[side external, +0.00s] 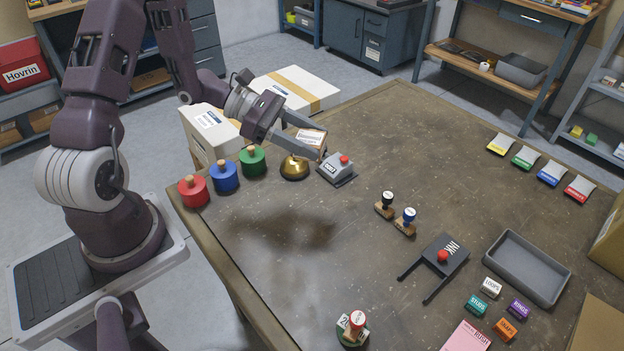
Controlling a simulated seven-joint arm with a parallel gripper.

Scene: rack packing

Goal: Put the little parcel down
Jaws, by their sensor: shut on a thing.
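The little parcel (311,138) is a small light box with a white label. My gripper (303,139) is shut on it. The fingers reach to the right and down from the wrist and hold the parcel above the far left part of the table (300,290). The parcel shows just above and behind a gold dome-shaped bell (294,168) and a grey device with a red button (338,168). I cannot tell how high it hangs. Part of the parcel is hidden by the near finger.
Red (194,191), blue (225,177) and green (253,161) weights stand along the left edge. Two stamps (404,222) stand mid-table. Large white boxes (205,135) are behind my gripper.

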